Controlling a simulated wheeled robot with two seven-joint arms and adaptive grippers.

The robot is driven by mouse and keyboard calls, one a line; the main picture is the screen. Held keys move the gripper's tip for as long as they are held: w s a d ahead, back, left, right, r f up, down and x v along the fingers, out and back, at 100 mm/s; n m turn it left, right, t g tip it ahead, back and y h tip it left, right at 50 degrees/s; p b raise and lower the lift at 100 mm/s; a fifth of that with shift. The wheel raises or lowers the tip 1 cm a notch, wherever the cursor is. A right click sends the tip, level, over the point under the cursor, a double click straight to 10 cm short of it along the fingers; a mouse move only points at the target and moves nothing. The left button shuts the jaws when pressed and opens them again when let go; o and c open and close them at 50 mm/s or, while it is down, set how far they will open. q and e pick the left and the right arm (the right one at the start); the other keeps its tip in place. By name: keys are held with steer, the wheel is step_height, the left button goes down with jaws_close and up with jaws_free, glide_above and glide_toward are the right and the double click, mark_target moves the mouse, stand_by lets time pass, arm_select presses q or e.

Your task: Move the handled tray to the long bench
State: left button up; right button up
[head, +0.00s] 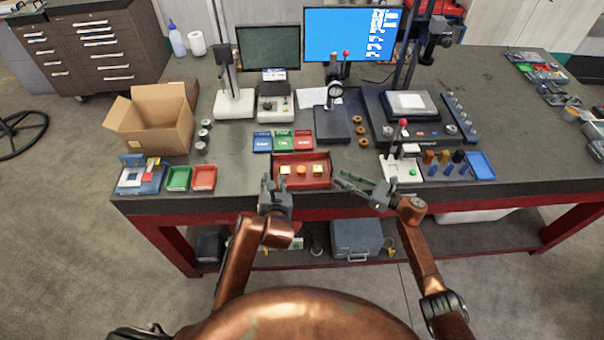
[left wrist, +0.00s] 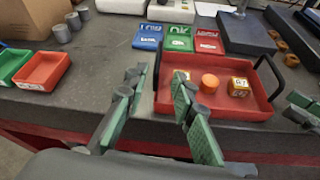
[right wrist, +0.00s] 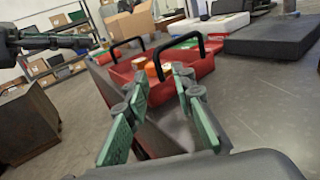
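The handled tray (head: 311,183) is red and stands near the front edge of the dark worktop. It holds two yellowish blocks and an orange round piece. In the left wrist view the tray (left wrist: 250,110) has a black handle at each end. My left gripper (head: 275,184) is open and empty at the tray's front left, close to its left handle (left wrist: 157,66). My right gripper (head: 352,181) is open and empty, just right of the tray. In the right wrist view the near handle (right wrist: 176,47) rises beyond its fingers (right wrist: 162,85).
Blue, green and red cards (head: 284,141) lie behind the tray. Green (head: 178,178) and red bins (head: 204,177) stand to its left. A white fixture (head: 403,170) stands to the right, near my right gripper. A black stand (head: 318,127) is behind. Bare worktop lies left of the tray.

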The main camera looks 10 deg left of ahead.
steer(key=v, duration=0.7)
steer(key=shift+w+a, duration=0.1)
